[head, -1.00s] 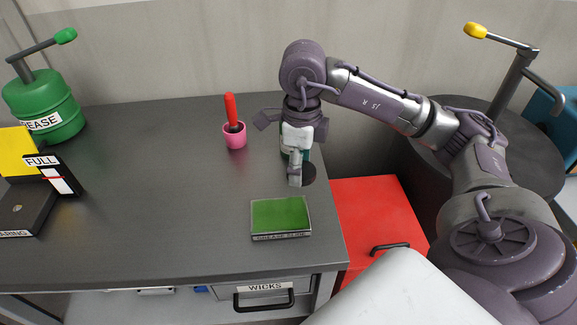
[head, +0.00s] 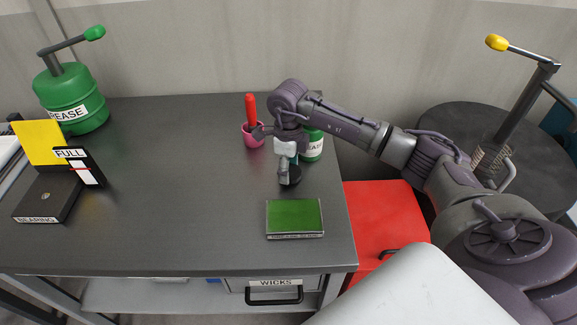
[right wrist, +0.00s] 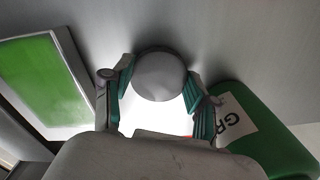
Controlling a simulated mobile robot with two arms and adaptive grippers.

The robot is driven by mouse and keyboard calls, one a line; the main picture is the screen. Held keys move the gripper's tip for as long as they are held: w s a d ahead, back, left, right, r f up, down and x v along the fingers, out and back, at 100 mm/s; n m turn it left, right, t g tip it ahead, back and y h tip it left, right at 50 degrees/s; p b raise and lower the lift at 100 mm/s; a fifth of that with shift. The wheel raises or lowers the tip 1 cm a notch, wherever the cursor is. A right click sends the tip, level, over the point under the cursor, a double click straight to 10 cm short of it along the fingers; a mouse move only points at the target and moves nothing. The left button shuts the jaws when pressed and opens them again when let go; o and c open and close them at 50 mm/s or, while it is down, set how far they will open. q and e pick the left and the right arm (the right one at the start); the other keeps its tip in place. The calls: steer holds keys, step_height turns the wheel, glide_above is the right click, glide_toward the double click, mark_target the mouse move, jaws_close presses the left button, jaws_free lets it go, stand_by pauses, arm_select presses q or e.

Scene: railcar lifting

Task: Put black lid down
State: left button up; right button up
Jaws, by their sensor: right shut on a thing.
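My right gripper (head: 287,172) points down over the right part of the dark table, shut on the black lid (head: 291,177). The lid is a round disc; in the right wrist view the lid (right wrist: 160,77) sits between the teal-padded fingertips (right wrist: 155,88). It is at or just above the tabletop; I cannot tell if it touches. A green grease can (head: 313,147) stands just right of and behind the gripper, and also shows in the right wrist view (right wrist: 268,140). My left gripper is not in view.
A green-topped box (head: 294,217) lies in front of the lid. A pink cup (head: 252,138) with a red-handled tool stands behind left. A bearing box (head: 45,200) and green grease pump (head: 72,98) are at far left. The table's middle is clear.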

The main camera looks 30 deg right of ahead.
steer(key=shift+f, duration=0.3)
steer(key=shift+f, duration=0.1)
steer(key=shift+f+b, duration=0.15)
steer(key=shift+b, duration=0.15)
steer(key=o, duration=0.9)
steer(key=shift+r, duration=0.25)
